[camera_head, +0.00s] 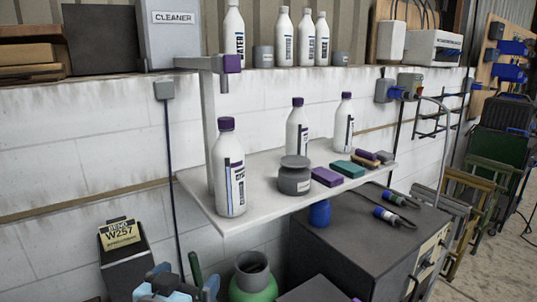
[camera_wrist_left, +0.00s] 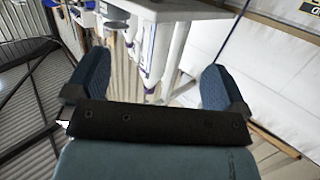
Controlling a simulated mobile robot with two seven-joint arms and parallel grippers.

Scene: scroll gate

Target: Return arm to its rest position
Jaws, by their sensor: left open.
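My left gripper (camera_head: 178,286) shows at the bottom edge of the head view, low and in front of the shelf, with only part of it in frame. In the left wrist view (camera_wrist_left: 155,72) its two blue fingers stand wide apart with nothing held between them. The wrist picture is turned over, with white bottles (camera_wrist_left: 147,45) seen beyond the fingers, apart from them. My right gripper is not in view.
A white shelf (camera_head: 250,212) holds a near bottle (camera_head: 229,172), a grey jar (camera_head: 294,178) and coloured blocks (camera_head: 327,177). A bracket (camera_head: 205,110) rises at its left. Below stand a green container (camera_head: 254,278), a dark cabinet (camera_head: 350,250) and a black box (camera_head: 124,258).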

